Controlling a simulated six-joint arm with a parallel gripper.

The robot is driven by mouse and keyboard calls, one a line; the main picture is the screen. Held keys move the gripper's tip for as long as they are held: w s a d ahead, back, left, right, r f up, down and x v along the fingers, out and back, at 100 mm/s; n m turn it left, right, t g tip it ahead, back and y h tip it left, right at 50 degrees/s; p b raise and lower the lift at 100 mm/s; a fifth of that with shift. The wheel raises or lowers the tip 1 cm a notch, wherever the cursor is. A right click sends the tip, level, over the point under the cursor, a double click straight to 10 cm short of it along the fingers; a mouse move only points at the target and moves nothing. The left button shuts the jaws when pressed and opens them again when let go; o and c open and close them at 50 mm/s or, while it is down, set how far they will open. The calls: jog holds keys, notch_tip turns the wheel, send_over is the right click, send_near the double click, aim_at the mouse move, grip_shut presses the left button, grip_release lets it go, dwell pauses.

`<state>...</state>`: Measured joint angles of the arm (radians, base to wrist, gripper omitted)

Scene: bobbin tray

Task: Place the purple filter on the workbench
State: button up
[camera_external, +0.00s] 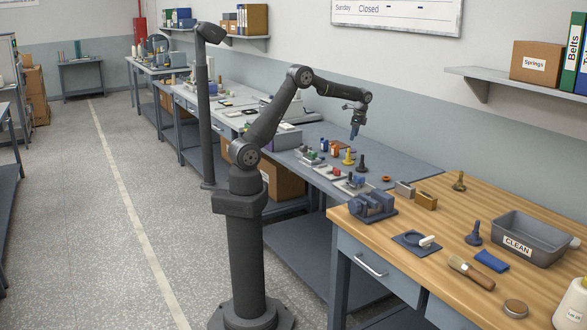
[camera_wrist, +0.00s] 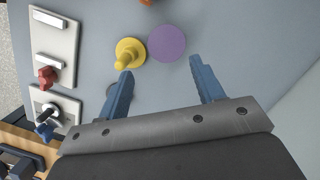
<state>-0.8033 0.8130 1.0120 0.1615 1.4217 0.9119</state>
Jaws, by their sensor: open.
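The purple filter (camera_wrist: 167,43) is a flat round disc in the wrist view. It lies on the blue-grey bench top (camera_wrist: 230,30), just beyond my fingertips and roughly ahead of the gap between them. I cannot make it out in the external view. My gripper (camera_wrist: 161,68) is open with nothing between its blue fingers. In the external view my gripper (camera_external: 355,130) hangs fingers down above the blue-grey bench. The wood-topped workbench (camera_external: 440,235) stands at the front right in the external view.
A yellow peg-like piece (camera_wrist: 129,54) stands close left of the filter. Pale plates (camera_wrist: 55,45) with small fittings lie left. The wooden top holds a grey CLEAN bin (camera_external: 530,237), a brush (camera_external: 470,271) and a vise (camera_external: 372,205).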

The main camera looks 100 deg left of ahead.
jog(key=w+d+f+m+g+y, duration=0.3)
jog(key=w+d+m+g+y, duration=0.15)
jog(key=w, duration=0.25)
jog(key=m+g+y, duration=0.2)
jog(key=g+y, duration=0.2)
send_near(354, 151)
jog(key=shift+n+h, duration=0.25)
jog(key=x, duration=0.9)
jog(key=shift+s+a+r, duration=0.25)
jog(key=shift+s+r, duration=0.05)
jog(key=c, duration=0.7)
jog(key=shift+r, duration=0.15)
